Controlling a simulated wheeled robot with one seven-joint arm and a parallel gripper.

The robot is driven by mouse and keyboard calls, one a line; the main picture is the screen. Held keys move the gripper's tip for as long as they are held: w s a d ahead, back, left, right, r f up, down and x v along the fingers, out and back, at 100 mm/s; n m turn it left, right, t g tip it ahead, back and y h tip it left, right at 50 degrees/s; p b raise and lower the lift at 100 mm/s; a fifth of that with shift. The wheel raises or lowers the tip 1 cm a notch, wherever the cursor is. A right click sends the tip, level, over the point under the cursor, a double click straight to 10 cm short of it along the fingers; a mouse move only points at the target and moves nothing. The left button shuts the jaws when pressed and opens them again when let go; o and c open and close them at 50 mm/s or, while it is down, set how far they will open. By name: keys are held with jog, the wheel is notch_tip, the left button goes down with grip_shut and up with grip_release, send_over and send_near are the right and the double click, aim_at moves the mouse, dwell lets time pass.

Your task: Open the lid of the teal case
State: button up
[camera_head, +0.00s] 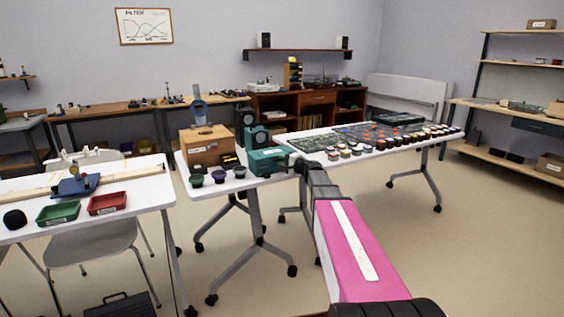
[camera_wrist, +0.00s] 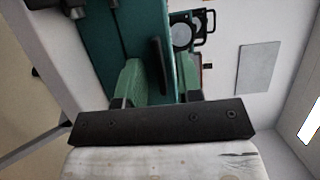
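The teal case (camera_head: 268,160) lies near the left end of the white table in the head view, its lid looking closed. In the wrist view its teal surface (camera_wrist: 125,30) fills the upper middle, with a dark handle-like bar (camera_wrist: 158,65) at its edge. My gripper (camera_head: 300,166) is at the right side of the case, and its fingertips are hard to make out in the head view. In the wrist view my gripper (camera_wrist: 159,78) has its two green fingers apart, one on each side of the dark bar. I cannot tell if either finger touches the bar.
Dark boards (camera_head: 318,146) and rows of small blocks (camera_head: 370,149) cover the table to the right. Another table (camera_head: 140,190) stands left.

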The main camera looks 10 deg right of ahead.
grip_shut()
jog(key=shift+r, duration=0.15)
